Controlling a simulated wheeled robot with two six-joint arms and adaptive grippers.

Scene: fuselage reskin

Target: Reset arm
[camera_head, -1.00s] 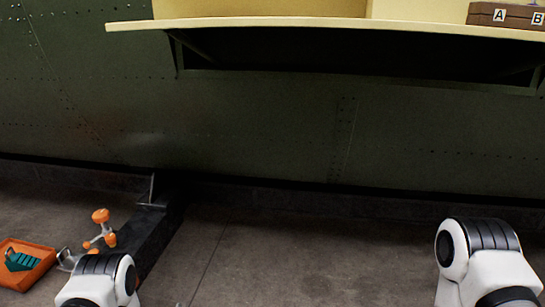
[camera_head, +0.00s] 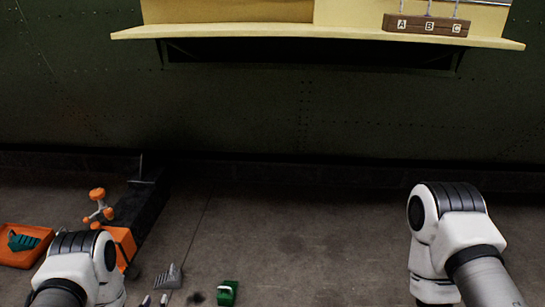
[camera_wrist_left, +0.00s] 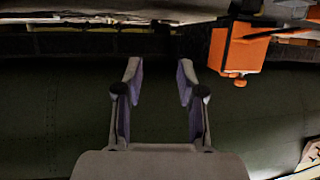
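Both of my white arms show in the head view, one at the lower left and one at the lower right. My left gripper (camera_wrist_left: 160,75) is open in the left wrist view, its two fingers apart with nothing between them. What look like its fingertips (camera_head: 155,299) show at the bottom edge of the head view, beside my left arm. My right arm runs out of the bottom of the head view, and its gripper is not in view.
A cream shelf (camera_head: 220,31) juts from the dark green riveted fuselage (camera_head: 250,120), bearing a brown block (camera_head: 425,25) marked A, B, C. An orange tray (camera_head: 22,258), grey item (camera_head: 168,276) and green item (camera_head: 228,292) lie low. An orange box (camera_wrist_left: 238,50) shows near the gripper. Mid-floor is clear.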

